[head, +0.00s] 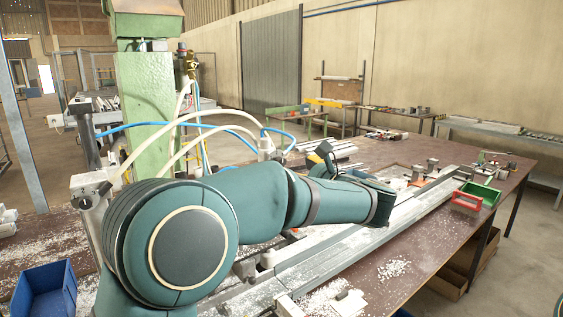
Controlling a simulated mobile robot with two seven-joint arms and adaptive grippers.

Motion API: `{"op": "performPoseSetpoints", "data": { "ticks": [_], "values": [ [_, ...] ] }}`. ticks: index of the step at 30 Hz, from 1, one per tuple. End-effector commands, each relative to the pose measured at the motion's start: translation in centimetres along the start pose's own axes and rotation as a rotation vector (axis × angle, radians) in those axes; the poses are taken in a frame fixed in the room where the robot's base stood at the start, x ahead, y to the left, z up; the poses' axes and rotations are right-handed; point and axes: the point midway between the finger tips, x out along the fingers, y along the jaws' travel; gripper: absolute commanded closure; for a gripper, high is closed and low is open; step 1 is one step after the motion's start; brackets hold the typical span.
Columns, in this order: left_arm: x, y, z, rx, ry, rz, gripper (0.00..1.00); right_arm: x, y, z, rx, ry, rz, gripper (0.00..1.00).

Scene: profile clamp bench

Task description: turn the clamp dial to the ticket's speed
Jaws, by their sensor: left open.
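My left arm comes in from the left and reaches across the bench over the long profile rail (335,258). My left gripper (324,158) shows only in part, small and dark, behind the wrist. It is open, and I see nothing between its fingers. A green pillar machine (148,105) with blue and pale hoses stands on the bench behind my arm. My right gripper is out of the picture.
The brown bench (410,282) carries white shavings. A green bin (480,192) and a red bin (466,203) stand near its right end. A blue bin (45,291) is at the lower left. Small metal fittings sit along the rail's far end.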

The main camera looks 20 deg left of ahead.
Motion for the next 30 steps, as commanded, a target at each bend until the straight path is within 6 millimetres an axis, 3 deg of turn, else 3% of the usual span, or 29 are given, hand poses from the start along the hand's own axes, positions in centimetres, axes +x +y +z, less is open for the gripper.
{"op": "performPoseSetpoints", "data": {
  "ticks": [3, 10, 24, 25, 29, 30],
  "values": [
    [2.5, 0.1, 0.0, 0.000, 0.001, 0.003, 0.44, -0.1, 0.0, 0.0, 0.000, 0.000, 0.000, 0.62],
    [5.7, 0.0, 0.0, 0.000, 0.002, 0.001, 0.44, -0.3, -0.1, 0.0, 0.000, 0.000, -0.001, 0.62],
    [6.9, 0.0, -0.1, 0.000, 0.002, -0.001, 0.44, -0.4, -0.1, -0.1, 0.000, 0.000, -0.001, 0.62],
    [6.9, 0.0, -0.1, 0.000, 0.002, -0.001, 0.49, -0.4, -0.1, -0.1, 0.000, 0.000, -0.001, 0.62],
    [6.8, 0.0, -0.1, 0.000, 0.002, -0.001, 0.94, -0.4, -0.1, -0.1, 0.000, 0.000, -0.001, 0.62],
    [6.8, 0.0, -0.1, 0.000, 0.002, -0.001, 1.00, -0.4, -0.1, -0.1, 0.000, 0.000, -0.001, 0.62]
  ]
}}
